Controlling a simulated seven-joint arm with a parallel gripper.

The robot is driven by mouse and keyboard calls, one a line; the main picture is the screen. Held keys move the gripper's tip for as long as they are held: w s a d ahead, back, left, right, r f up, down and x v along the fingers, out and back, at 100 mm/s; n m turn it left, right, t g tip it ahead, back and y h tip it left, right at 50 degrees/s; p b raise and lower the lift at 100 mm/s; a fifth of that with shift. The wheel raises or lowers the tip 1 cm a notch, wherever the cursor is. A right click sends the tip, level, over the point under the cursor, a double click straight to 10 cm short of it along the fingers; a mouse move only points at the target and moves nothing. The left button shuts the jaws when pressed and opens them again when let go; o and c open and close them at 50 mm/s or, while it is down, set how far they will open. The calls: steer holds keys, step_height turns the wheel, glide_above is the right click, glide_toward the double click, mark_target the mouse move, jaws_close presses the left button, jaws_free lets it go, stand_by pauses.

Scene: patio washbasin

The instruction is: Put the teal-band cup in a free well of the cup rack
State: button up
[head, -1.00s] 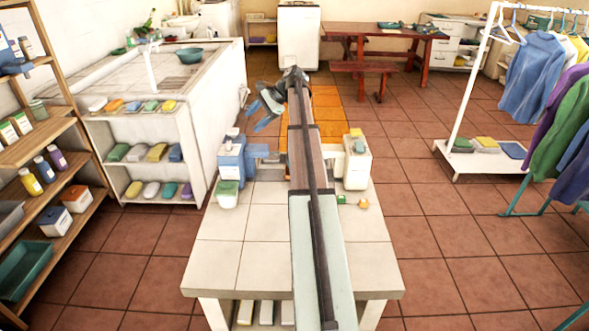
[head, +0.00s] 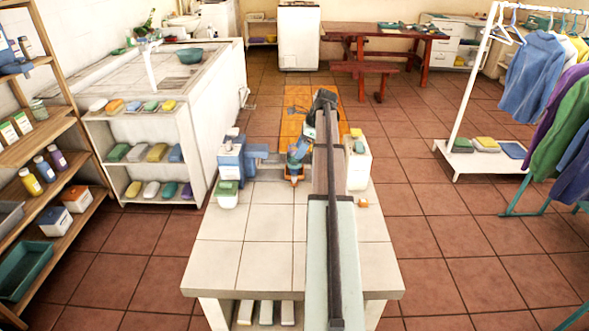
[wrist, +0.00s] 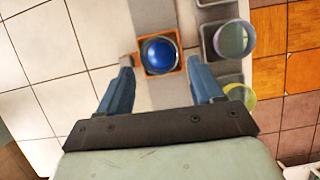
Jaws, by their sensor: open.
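My gripper (wrist: 160,76) is open, its two blue fingers apart on either side of the lower view. It also shows in the head view (head: 298,155), above the far part of the tiled bench. Ahead of the fingertips in the wrist view is a square orange holder (wrist: 143,64) with a round, shiny blue thing (wrist: 160,53) inside it. Grey square wells of what looks like the cup rack (wrist: 209,42) lie to its right. A pale cup with a greenish rim (wrist: 234,38) and a yellow-green cup (wrist: 240,94) stand there. I cannot make out which cup has the teal band.
The tiled bench (head: 240,260) is clear in front. A blue-and-white container (head: 231,160) stands at its back left, a white one (head: 357,165) at its back right. A shelf unit (head: 150,160) stands left and a clothes rail (head: 470,75) right.

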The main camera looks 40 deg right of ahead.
mark_target(289, 172)
steer(key=shift+x, duration=3.45)
steer(key=shift+s, duration=0.1)
steer(key=c, duration=0.8)
step_height(289, 172, up, 9)
steer(key=shift+c, duration=0.2)
steer(key=w+d, duration=0.1)
steer(key=w, duration=1.4)
steer(key=shift+s+f, duration=0.1)
steer(key=shift+f, duration=2.2)
steer(key=shift+s+f, duration=0.15)
steer(key=shift+f, duration=2.2)
